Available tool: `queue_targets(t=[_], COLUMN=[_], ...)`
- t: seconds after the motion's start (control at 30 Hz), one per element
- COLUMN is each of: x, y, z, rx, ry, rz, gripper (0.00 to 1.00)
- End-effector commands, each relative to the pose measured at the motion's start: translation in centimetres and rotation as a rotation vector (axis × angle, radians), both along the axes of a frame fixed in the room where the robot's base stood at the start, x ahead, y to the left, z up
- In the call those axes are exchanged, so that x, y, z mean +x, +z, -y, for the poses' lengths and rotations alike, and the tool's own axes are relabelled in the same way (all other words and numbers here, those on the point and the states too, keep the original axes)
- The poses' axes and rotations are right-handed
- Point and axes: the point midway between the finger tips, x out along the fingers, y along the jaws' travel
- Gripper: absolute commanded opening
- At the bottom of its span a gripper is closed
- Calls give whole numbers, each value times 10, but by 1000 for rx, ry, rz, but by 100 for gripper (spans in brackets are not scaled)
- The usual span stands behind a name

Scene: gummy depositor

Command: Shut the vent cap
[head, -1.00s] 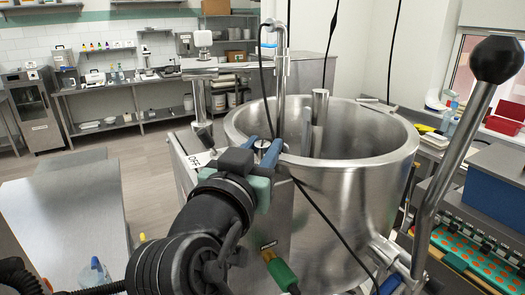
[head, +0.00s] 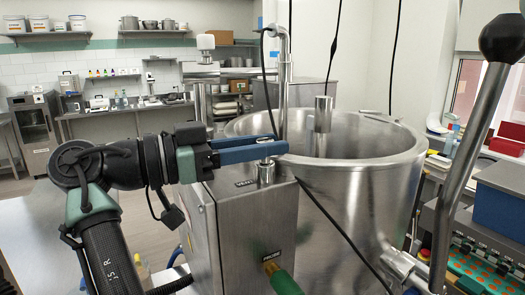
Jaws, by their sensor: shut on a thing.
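The vent cap (head: 266,174) is a small round metal cylinder on top of the steel control box (head: 232,225), beside the big steel kettle. My gripper (head: 270,149) reaches in level from the left in the head view. Its blue fingers are shut on the upper part of the cap and hide some of it. The cap stands upright on the box top, with a small dark label (head: 246,183) in front of it that is too small to read surely. Whether the cap is seated fully cannot be told.
The large steel kettle (head: 350,180) stands just right of the box, with a vertical pipe (head: 284,85) behind the cap. A long lever with a black knob (head: 502,37) rises at the right. A green-sleeved cable (head: 282,280) leaves the box front. A black cable crosses the kettle's front.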

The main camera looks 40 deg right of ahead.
Motion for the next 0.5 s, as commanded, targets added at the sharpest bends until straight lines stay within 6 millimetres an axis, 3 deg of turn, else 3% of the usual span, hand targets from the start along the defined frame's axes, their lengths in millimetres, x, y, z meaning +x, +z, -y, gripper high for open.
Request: queue_targets(t=[0.5], x=[-1], y=[0], z=[2], rx=[3], ry=[-127], rz=[-1], gripper=[0])
